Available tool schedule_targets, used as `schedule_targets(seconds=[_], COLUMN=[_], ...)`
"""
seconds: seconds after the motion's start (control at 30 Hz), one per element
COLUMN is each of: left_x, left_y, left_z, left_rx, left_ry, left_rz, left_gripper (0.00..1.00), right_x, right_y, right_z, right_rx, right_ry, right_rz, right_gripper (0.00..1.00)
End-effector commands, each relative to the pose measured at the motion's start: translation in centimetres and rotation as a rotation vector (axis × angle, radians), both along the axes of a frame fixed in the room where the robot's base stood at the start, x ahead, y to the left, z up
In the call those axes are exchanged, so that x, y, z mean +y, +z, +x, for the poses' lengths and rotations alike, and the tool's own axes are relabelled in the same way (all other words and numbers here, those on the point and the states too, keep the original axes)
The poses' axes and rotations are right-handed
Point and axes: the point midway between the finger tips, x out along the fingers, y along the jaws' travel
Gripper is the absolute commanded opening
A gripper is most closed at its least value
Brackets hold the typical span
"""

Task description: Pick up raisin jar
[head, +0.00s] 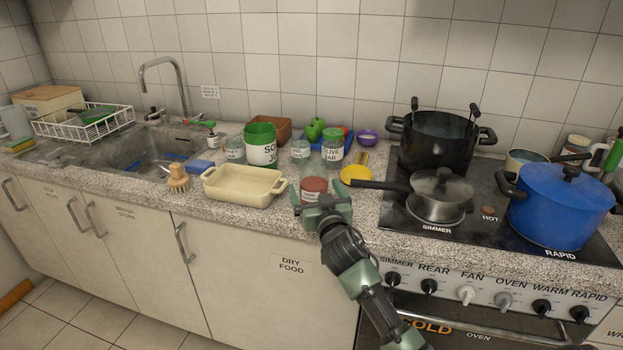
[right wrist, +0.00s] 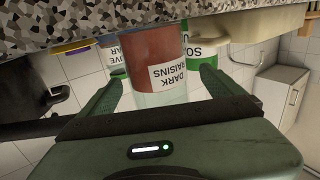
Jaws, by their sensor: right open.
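In the right wrist view, which is upside down, the jar (right wrist: 152,52) has dark reddish-brown contents and a white "DARK RAISINS" label. My right gripper (head: 322,205) is open at the front of the jar. In the right wrist view its fingers (right wrist: 160,78) lie on either side of the jar, with gaps showing. The lower front of the jar is partly hidden in the head view. My left gripper is out of view.
A cream baking dish (head: 245,187) sits close on the left. A green-lidded olive jar (head: 333,148) and a green-and-white tub (head: 261,146) stand behind.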

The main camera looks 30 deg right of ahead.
Motion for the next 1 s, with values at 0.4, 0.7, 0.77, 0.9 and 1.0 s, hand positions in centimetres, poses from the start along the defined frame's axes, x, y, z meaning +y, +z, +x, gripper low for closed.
schedule_targets(seconds=[0.4, 0.7, 0.77, 0.9, 1.0], left_x=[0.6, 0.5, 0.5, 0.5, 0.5], left_y=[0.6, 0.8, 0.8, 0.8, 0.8], left_z=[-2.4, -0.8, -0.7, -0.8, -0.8], left_rx=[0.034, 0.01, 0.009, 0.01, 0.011], left_ry=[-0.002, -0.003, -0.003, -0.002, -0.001], left_rz=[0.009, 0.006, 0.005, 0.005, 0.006], left_gripper=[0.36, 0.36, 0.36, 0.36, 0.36], right_x=[-2.0, -2.3, -2.3, -2.3, -2.3], right_y=[0.1, 0.0, 0.0, -0.1, -0.1], right_z=[4.8, 5.6, 5.6, 5.6, 5.6], right_rx=[-0.001, -0.001, -0.001, -0.001, -0.001], right_ry=[-0.001, 0.0, 0.0, 0.0, 0.0], right_rz=[0.0, 0.0, 0.0, 0.0, 0.0], right_gripper=[0.95, 0.95, 0.93, 0.54, 0.26])
